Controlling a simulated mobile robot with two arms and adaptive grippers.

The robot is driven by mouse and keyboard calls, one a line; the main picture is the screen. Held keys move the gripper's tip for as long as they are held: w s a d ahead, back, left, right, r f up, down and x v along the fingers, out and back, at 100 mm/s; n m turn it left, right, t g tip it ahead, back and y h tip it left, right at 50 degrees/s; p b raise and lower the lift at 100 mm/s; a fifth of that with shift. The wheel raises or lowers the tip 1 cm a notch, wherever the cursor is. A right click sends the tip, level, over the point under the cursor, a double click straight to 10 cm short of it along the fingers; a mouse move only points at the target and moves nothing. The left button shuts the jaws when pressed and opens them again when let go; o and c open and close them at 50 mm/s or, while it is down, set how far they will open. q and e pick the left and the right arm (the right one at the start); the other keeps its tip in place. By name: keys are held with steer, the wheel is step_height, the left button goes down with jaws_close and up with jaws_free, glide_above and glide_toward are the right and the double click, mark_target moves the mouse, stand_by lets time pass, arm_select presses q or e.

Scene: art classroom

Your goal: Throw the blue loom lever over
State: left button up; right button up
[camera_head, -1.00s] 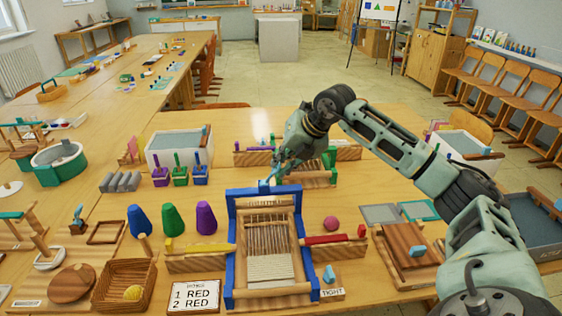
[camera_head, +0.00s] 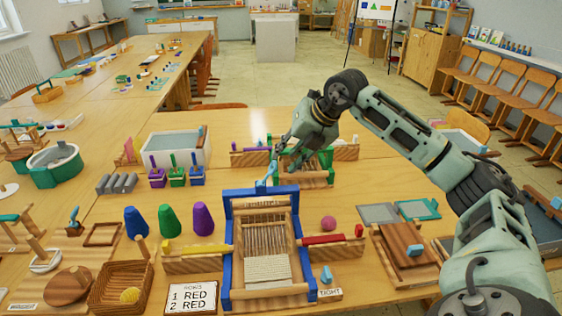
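The loom (camera_head: 226,245) has a bright blue frame, wooden rollers and pale warp threads, and stands at the front middle of the table. A second light-blue piece (camera_head: 327,275) stands at the loom's front right by a TIGHT label (camera_head: 330,293). My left gripper is not in view.
Red (camera_head: 323,239) and yellow (camera_head: 205,248) shuttles lie on wooden rests beside the loom. Blue, green and purple cones (camera_head: 203,219) stand left. A card (camera_head: 191,297) reads "1 RED 2 RED". Wooden racks with coloured pieces (camera_head: 251,157) stand close behind the loom.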

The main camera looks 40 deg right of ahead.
steer(key=v, duration=0.7)
steer(key=shift+s, duration=0.2)
steer(key=shift+d, duration=0.1)
